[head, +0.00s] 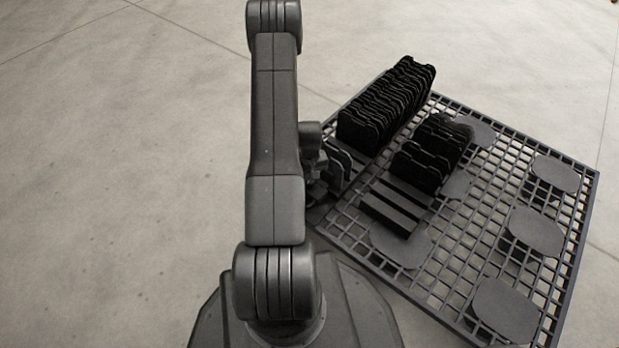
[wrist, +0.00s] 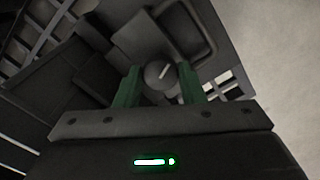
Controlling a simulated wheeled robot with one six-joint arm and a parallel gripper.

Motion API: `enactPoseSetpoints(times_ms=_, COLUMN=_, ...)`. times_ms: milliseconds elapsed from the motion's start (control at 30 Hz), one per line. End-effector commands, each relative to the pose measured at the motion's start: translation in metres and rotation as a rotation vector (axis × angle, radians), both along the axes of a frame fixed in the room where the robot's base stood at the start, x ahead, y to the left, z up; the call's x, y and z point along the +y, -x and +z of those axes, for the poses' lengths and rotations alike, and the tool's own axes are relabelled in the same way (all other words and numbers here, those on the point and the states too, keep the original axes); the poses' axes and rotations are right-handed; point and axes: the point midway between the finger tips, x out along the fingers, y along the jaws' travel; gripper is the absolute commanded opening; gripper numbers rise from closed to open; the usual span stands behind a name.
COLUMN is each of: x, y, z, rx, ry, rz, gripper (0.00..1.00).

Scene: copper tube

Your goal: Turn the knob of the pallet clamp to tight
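The round dark knob (wrist: 160,74) shows in the wrist view with a short white pointer line on its face, slanting up to the right. My gripper (wrist: 159,70) has two green fingers, one on each side of the knob, with the knob appearing between their tips. The fingers stand apart, with a narrow gap seen on the left and the right finger very close to the knob. How deep the tips reach around it cannot be told. In the head view my arm hides the knob and most of the gripper. No tight mark is readable.
The black grid pallet (head: 585,215) lies on the concrete floor at the right in the head view. Rows of black slotted racks (head: 388,100) stand on it near my arm. Flat rounded pads (head: 536,231) sit on its right part. The floor at left is clear.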

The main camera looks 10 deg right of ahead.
Motion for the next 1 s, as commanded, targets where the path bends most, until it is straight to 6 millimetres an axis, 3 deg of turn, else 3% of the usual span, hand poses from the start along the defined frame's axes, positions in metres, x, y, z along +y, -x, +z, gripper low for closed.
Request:
enactPoseSetpoints(times_ms=200, x=0.0001, y=0.0, z=-0.0004, rx=0.0, ry=0.0, rz=-0.042, gripper=0.13)
enactPoseSetpoints(times_ms=600, x=0.0006, y=-0.0001, z=-0.0004, rx=0.001, ry=0.0, rz=-0.371, gripper=0.13)
enactPoseSetpoints(times_ms=1000, x=0.0006, y=-0.0002, z=0.0002, rx=0.001, ry=-0.001, rz=-0.414, gripper=0.13)
